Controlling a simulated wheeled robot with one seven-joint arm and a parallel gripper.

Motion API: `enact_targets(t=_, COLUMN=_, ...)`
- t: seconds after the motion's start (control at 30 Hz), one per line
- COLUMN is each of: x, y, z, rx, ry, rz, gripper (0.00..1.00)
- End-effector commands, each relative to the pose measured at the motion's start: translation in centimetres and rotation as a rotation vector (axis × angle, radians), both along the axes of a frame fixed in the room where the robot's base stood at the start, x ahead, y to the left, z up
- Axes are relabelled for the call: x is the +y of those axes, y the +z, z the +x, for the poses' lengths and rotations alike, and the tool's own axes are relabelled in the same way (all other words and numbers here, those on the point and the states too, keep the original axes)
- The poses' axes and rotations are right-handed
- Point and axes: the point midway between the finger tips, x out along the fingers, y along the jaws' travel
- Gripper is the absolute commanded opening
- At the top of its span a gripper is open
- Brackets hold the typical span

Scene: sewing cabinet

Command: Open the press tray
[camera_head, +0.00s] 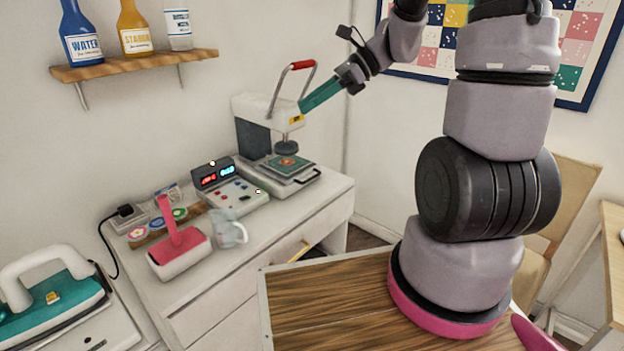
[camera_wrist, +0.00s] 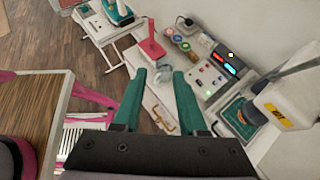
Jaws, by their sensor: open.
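The heat press (camera_head: 268,118) stands at the back right end of the white cabinet, with a red-gripped handle (camera_head: 303,65) raised above it. Its press tray (camera_head: 287,171) lies at the base under the round head, with a green patterned piece on top and a dark handle (camera_head: 308,177) at the front. In the wrist view the press (camera_wrist: 288,108) is at the right, with the tray (camera_wrist: 240,117) beside my gripper. My gripper (camera_head: 303,108) has green fingers, which reach toward the press head from the right in the head view. In the wrist view my gripper (camera_wrist: 168,75) is open and empty.
A control box (camera_head: 225,183) with a lit display stands left of the press. A pink-and-white holder (camera_head: 178,245), a clear jug (camera_head: 228,230) and a teal iron (camera_head: 55,290) are further left. A bottle shelf (camera_head: 135,66) hangs above. A drawer handle (camera_head: 299,251) juts from the cabinet.

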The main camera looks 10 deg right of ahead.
Motion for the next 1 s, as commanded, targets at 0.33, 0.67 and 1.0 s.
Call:
enact_targets(t=0.33, x=-1.4, y=-9.3, z=9.0, rx=0.576, ry=-0.51, rz=0.436, gripper=0.41)
enact_targets(t=0.67, x=-7.5, y=-22.9, z=14.4, rx=1.01, ry=-1.029, rz=0.82, gripper=0.41)
enact_targets(t=1.0, x=-11.6, y=-31.2, z=14.4, rx=1.171, ry=-1.305, rz=1.012, gripper=0.41)
